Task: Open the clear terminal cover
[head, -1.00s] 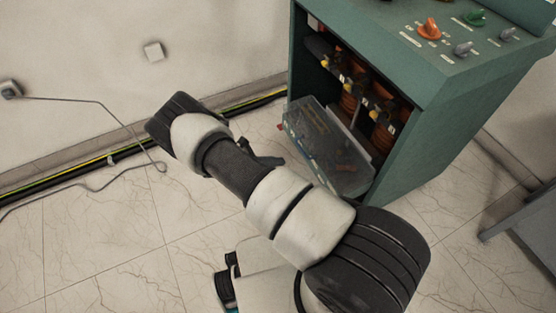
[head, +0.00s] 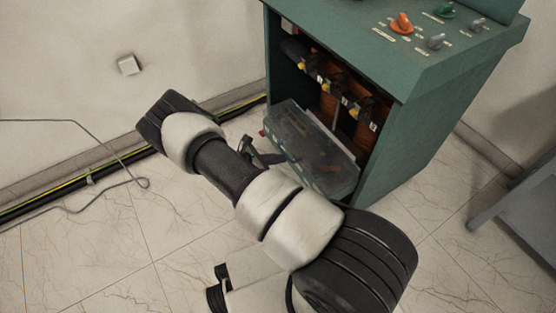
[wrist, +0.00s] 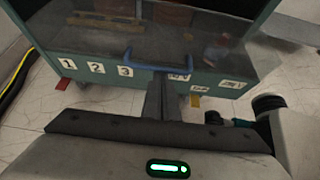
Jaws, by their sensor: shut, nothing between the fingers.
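The clear terminal cover (head: 318,150) leans outward from the lower front of the green cabinet (head: 420,120) in the head view, with the opening above it uncovered. In the wrist view the clear cover (wrist: 235,45) fills the top, with a blue handle (wrist: 160,66) at its near edge. My gripper (head: 264,156) is beside the cover's outer edge. In the wrist view its shut fingers (wrist: 162,88) point at the handle, with nothing held. The fingers overlap the handle in the picture; I cannot tell if they touch.
Orange-brown bushings (head: 330,100) and terminals show inside the cabinet. Knobs (head: 402,23) are on its sloped top. Number labels (wrist: 96,68) line the edge below the cover. A cable (head: 120,165) lies on the floor at left. A grey table (head: 515,200) stands at right.

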